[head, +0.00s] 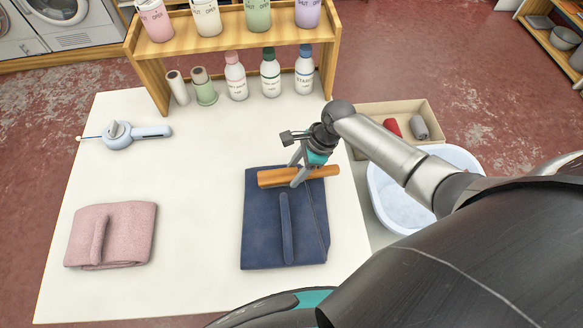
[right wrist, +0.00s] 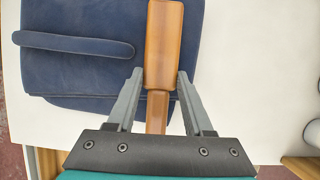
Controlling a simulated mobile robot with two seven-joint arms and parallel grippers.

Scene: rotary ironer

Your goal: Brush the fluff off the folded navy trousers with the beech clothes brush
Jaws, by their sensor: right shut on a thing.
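The folded navy trousers (head: 262,228) lie on the white table, with a raised navy strip running along the top; they also show in the right wrist view (right wrist: 95,75). The beech clothes brush (head: 272,178) is an orange-brown wooden bar lying crosswise over the far edge of the trousers. My right gripper (head: 298,178) is shut on the brush's handle, its fingers on either side, as the right wrist view also shows (right wrist: 157,98). I cannot tell whether the brush touches the cloth. Its underside is hidden. I can make out no fluff. My left gripper is not in view.
A folded pink cloth (head: 128,235) lies at the left, with a pale blue device (head: 138,133) behind it. Bottles (head: 270,75) and rolls stand by a wooden shelf (head: 158,85) at the back. A box (head: 432,108) and a white basin (head: 385,205) are right. The table's middle is clear.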

